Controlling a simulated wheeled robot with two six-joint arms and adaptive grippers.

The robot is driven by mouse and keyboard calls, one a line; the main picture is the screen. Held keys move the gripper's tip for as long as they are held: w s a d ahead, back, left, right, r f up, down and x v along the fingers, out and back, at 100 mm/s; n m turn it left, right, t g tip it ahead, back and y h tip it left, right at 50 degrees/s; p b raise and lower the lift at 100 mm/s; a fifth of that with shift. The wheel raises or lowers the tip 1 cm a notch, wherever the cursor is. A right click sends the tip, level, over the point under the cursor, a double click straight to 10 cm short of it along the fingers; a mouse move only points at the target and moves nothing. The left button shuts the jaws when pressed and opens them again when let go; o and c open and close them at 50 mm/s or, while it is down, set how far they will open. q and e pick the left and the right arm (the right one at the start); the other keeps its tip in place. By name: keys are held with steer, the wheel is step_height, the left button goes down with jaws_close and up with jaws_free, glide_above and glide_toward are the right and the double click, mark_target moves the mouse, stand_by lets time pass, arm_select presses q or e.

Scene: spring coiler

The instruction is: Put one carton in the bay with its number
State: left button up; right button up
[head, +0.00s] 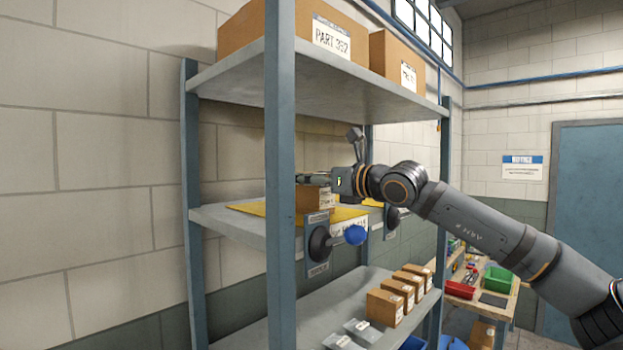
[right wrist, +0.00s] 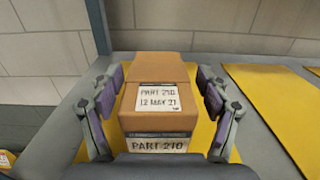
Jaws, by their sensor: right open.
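A brown carton (right wrist: 158,97) labelled "PART 210, 12 MAY 27" stands on a yellow bay marking (right wrist: 231,154) of the middle shelf. My right gripper (right wrist: 160,88) is open, with one finger on each side of the carton and a visible gap at both sides. In the head view the right gripper (head: 316,180) reaches in over the middle shelf, and the carton (head: 310,201) shows partly below it. Several similar cartons (head: 384,308) stand in a row on the lower shelf. My left gripper is out of view.
More yellow bays (right wrist: 262,98) lie empty to the right in the wrist view. A shelf post (head: 280,180) stands in front. A dark knob with a blue ball (head: 355,235) juts from the middle shelf edge. Large boxes (head: 300,32) fill the top shelf. A workbench (head: 490,296) stands behind.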

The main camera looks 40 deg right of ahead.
steer(key=shift+r, duration=0.25)
steer(key=s+b, duration=0.2)
steer(key=s+f+b, duration=0.1)
steer(key=s+b, duration=0.1)
steer(key=b, duration=0.1)
steer(key=shift+d+f, duration=0.15)
steer(key=s+r+b, duration=0.1)
steer(key=s+b, duration=0.3)
steer(key=s, duration=0.4)
steer(key=shift+d, duration=0.25)
